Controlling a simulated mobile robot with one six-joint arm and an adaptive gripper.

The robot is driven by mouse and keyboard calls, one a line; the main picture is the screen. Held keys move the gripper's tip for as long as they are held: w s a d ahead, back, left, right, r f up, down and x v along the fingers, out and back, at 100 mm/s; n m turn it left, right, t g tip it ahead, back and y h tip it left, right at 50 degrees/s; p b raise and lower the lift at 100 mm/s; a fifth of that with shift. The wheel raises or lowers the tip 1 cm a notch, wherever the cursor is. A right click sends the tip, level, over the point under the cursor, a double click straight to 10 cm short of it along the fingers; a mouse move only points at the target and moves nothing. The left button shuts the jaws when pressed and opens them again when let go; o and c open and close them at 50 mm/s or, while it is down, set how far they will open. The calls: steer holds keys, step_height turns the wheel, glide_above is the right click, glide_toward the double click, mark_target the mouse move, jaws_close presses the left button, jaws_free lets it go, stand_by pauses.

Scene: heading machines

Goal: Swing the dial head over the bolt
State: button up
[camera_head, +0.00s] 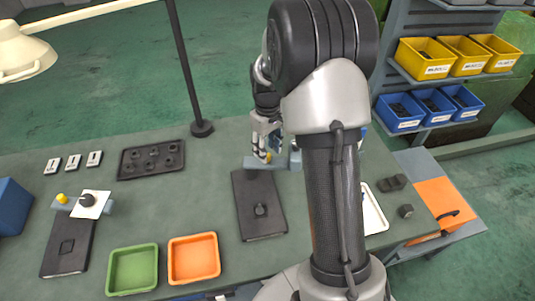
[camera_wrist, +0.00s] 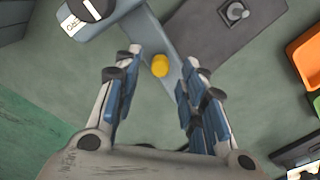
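The bolt (camera_head: 260,210) stands on a black plate (camera_head: 246,190) on the bench; it also shows at the top of the wrist view (camera_wrist: 236,12). A blue-grey swing arm (camera_head: 252,163) lies across the plate's far end, with a yellow knob (camera_wrist: 160,66) on it. The dial head (camera_wrist: 92,8), black on a white labelled plate, is at the arm's upper-left end in the wrist view, off to the side of the bolt. It is hidden behind my arm in the head view. My gripper (camera_wrist: 163,62) is open, with its fingertips on either side of the knob; contact is unclear.
Green (camera_head: 133,270) and orange (camera_head: 194,259) trays sit at the front. A dark parts tray (camera_head: 152,158) and a lamp post (camera_head: 187,70) stand behind. A white tray (camera_head: 374,210) is at right.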

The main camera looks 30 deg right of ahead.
steer(key=shift+f, duration=0.9)
steer(key=shift+c, duration=0.2)
jaws_close()
